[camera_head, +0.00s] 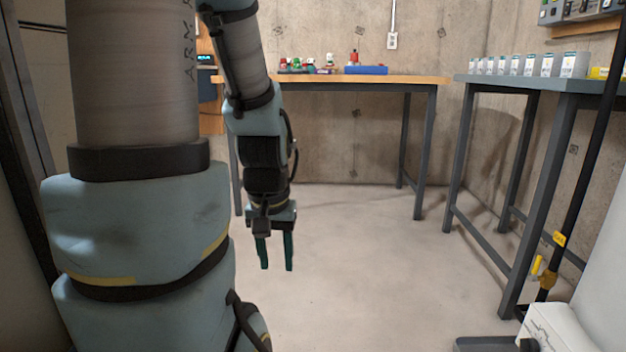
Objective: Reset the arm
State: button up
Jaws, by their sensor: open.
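My gripper (275,266) hangs at the end of my arm, left of the picture's middle, and points straight down. Its two dark green fingers are apart, with pale floor showing between them. It holds nothing. The upper part of my arm fills the left side of the view, and the forearm bends down behind it to the gripper. The gripper is in front of the far workbench and touches nothing that I can see.
A wooden-topped workbench (420,80) stands at the back with a blue tray (366,70) and small coloured items (310,66). A grey bench (540,82) at right carries several white boxes (547,66). A black pole (590,150) stands front right. The middle floor (370,270) is clear.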

notch_tip(320, 180, up, 37)
jog(key=p, duration=3.6)
jog(key=shift+w, duration=0.15)
jog(key=shift+d, duration=0.1)
